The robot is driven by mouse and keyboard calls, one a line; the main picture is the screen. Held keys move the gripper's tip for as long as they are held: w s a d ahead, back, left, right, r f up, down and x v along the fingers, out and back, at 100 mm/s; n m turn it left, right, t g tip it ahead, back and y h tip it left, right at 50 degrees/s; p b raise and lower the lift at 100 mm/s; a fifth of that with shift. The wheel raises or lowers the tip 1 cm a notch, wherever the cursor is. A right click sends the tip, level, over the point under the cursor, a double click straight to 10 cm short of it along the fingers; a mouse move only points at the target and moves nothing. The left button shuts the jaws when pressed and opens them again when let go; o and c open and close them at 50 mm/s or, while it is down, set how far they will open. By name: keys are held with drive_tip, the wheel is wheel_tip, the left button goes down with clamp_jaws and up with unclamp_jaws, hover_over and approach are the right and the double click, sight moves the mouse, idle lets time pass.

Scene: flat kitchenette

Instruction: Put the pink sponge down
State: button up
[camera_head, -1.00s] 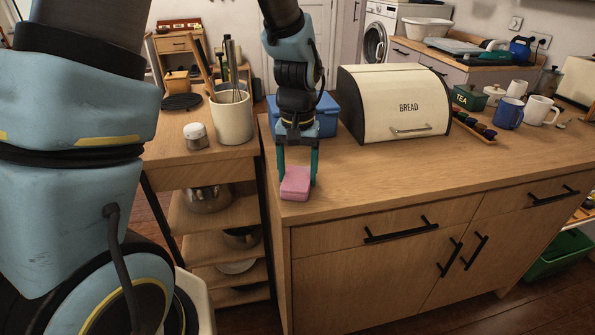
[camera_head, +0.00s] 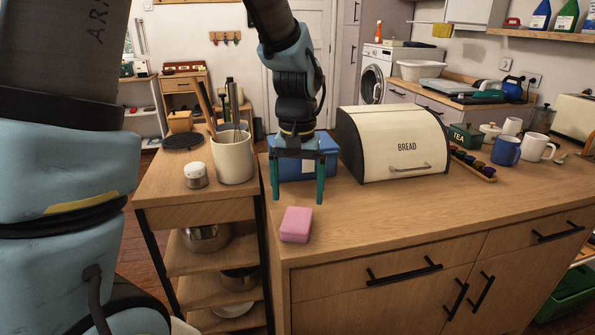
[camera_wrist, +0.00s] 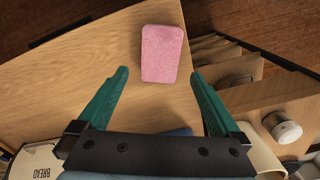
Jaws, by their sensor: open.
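The pink sponge (camera_head: 296,224) lies flat on the wooden counter (camera_head: 400,215), near its left front corner. It also shows in the wrist view (camera_wrist: 161,53), resting on the wood beyond my fingertips. My gripper (camera_head: 298,198) is open and empty, with its two green fingers pointing down. In the head view it is above and behind the sponge, apart from it. In the wrist view the fingers (camera_wrist: 160,75) are spread wider than the sponge, with nothing between them.
A blue box (camera_head: 318,163) stands behind my gripper. A cream bread bin (camera_head: 393,145) stands to its right. A shelf unit with a utensil crock (camera_head: 234,158) and a white-lidded jar (camera_head: 196,175) is at the left. The counter right of the sponge is clear.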

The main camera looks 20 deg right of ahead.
sight(297, 216)
wheel_tip(297, 216, up, 6)
